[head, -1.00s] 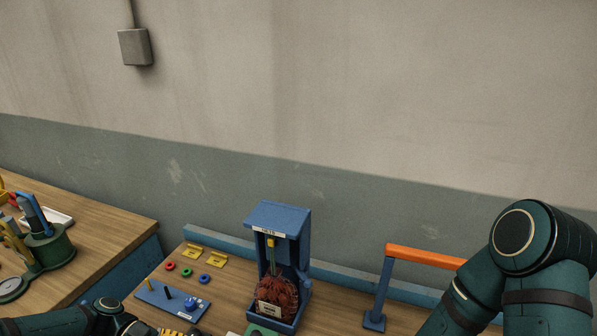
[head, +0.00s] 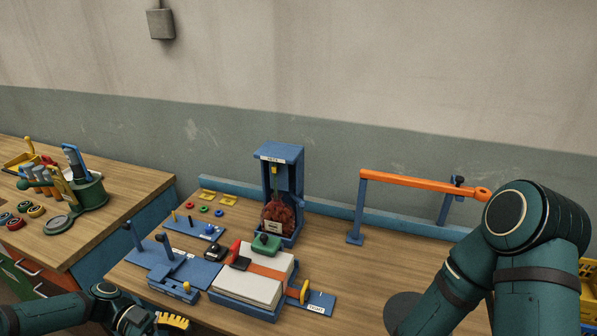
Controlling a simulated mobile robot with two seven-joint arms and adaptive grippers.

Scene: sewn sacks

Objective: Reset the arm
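An orange bar (head: 415,182) lies roughly level between two blue posts at the back right of the bench. Its right end has a round ring, partly behind my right arm. My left arm comes in at the bottom left. Its gripper (head: 172,321), with a yellow ribbed part, is cut by the lower edge, so its opening does not show. My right arm fills the lower right, and its gripper is out of view. A pale sack-like block (head: 250,284) with an orange band lies in a blue tray in front of a blue stand (head: 279,170).
A green block (head: 267,243) stands behind the pale block. Blue fixtures (head: 178,268) and small coloured rings (head: 204,209) are to its left. A second bench (head: 110,190) with tools is at the far left. Bare wood lies in front of the orange bar.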

